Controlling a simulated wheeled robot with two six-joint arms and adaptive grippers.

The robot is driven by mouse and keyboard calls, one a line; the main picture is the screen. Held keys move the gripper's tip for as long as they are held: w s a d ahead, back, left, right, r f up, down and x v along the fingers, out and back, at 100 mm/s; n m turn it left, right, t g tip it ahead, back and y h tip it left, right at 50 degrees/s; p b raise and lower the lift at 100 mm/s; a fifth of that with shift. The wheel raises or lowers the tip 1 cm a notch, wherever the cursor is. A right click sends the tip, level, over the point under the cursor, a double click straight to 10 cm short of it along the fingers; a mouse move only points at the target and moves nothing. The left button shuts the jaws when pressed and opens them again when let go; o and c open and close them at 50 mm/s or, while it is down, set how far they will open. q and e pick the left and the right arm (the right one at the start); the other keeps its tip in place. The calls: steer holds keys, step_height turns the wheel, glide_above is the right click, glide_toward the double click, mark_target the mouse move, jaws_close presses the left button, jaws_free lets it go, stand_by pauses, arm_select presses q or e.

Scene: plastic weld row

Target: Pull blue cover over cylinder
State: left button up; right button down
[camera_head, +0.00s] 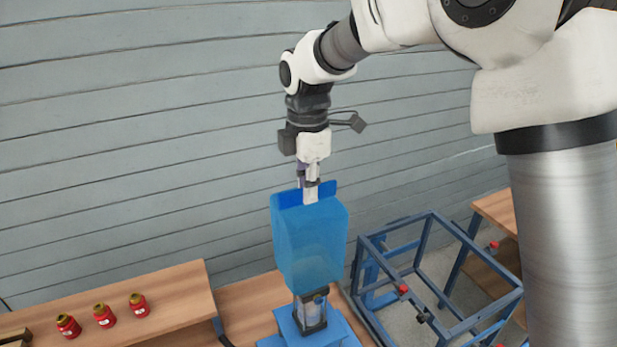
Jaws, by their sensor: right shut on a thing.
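The blue cover (310,245) is a translucent, box-like hood with a darker blue tab along its top edge. My right gripper (311,188) is shut on that tab from above, and the cover hangs upright below it. The cylinder (313,310) is a clear and dark upright piece on a blue base (342,334). Its lower part shows just under the cover's bottom edge. Its upper part is hidden behind or inside the cover; I cannot tell which. My left gripper is not in view.
A wooden bench (178,290) at the left carries red jars with yellow lids (104,315). A blue metal frame (433,215) stands close to the right of the cylinder's table. A wooden surface (497,209) is at the far right. A grey slatted wall (130,130) is behind.

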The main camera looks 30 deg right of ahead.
steer(key=shift+s+r, duration=0.35)
steer(key=shift+s, duration=0.4)
steer(key=shift+w+f, duration=0.25)
steer(key=shift+w, duration=0.3)
steer(key=shift+s+r, duration=0.25)
steer(key=shift+s, duration=0.3)
steer(key=shift+w+f, duration=0.1)
arm_select(q)
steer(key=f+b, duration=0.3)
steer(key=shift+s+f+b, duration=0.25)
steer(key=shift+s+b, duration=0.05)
steer(key=shift+b, duration=0.1)
arm_select(e)
steer(key=f, duration=0.8)
steer(key=shift+w+f, duration=0.25)
steer(key=shift+f, duration=0.05)
steer(key=shift+r, duration=0.1)
arm_select(q)
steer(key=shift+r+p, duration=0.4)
steer(key=shift+p, duration=0.05)
arm_select(e)
steer(key=shift+s, duration=0.1)
